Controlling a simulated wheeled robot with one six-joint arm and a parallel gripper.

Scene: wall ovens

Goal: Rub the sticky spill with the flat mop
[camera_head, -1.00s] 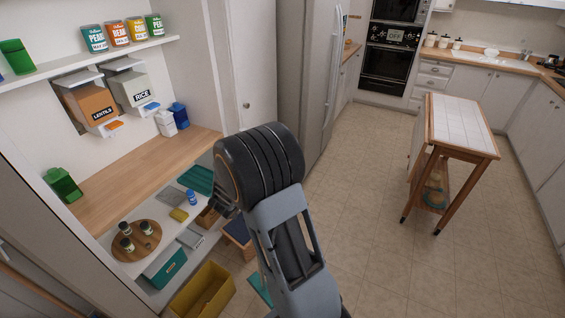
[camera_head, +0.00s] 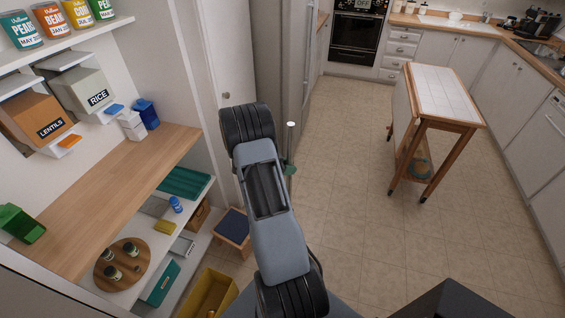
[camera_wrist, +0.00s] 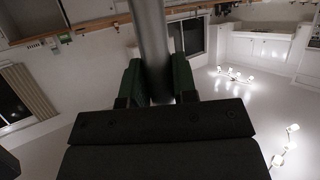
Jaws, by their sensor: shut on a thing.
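My gripper (camera_wrist: 157,82) has green fingers shut on the grey handle (camera_wrist: 152,45) of the flat mop, in the wrist view. In the head view the pale tip of the mop handle (camera_head: 291,138) stands upright just right of my arm, with a green finger of my gripper (camera_head: 290,170) beside it. The rest of the gripper and the lower handle are hidden behind my arm. The mop head is not visible. I see no sticky spill in either view.
Pantry shelves with a wooden counter (camera_head: 110,195) stand at the left. A yellow bin (camera_head: 208,294) and a blue-topped stool (camera_head: 233,229) are on the floor there. A tiled wooden cart (camera_head: 440,95) stands at the right. The tiled floor (camera_head: 350,230) between is clear.

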